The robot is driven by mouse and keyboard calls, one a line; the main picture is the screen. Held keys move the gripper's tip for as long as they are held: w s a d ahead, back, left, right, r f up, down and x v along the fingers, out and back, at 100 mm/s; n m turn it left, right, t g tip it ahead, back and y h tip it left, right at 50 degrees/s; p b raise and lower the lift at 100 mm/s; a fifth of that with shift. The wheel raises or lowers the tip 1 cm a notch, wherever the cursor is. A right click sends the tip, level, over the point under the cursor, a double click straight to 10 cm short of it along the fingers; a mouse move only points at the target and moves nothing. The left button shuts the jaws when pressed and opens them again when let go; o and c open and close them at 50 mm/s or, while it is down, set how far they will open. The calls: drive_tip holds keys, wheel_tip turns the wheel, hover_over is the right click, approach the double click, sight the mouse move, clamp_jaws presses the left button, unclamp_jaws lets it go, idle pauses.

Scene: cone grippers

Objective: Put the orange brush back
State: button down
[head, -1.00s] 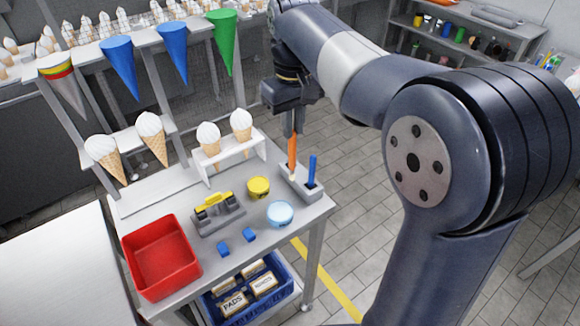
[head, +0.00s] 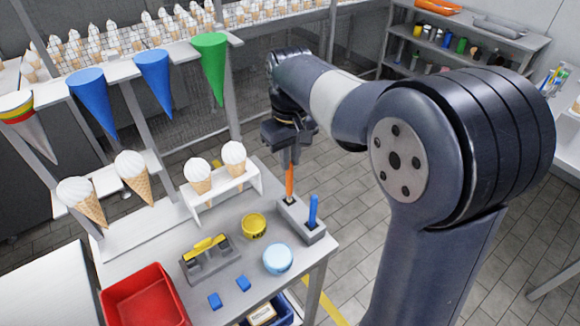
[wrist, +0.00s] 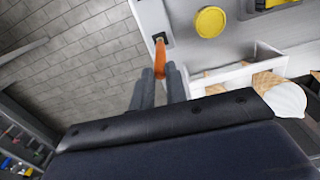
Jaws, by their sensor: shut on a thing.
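My gripper (head: 289,160) is shut on the orange brush (head: 290,182) and points down over the grey brush holder (head: 316,237). The brush is nearly upright, and its lower end meets the holder's left slot; how deep it sits is hard to tell. A blue brush (head: 313,208) stands in the holder's other slot. In the wrist view, the orange brush (wrist: 160,57) runs from between my gripper's fingers (wrist: 160,76) to the dark slot in the holder (wrist: 151,17). The gripped part of the brush is hidden by the fingers.
A yellow tub (head: 254,226) and light blue tub (head: 277,259) stand left of the holder. A white rack (head: 215,200) with ice-cream cones is close on the left. A grey caddy (head: 208,264), blue blocks (head: 243,284) and red bin (head: 145,300) share the table. Floor lies to the right.

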wheel_tip(320, 180, down, 3)
drive_tip(key=shift+r, duration=0.1)
drive_tip(key=c, duration=1.4)
unclamp_jaws()
wheel_tip(320, 180, up, 12)
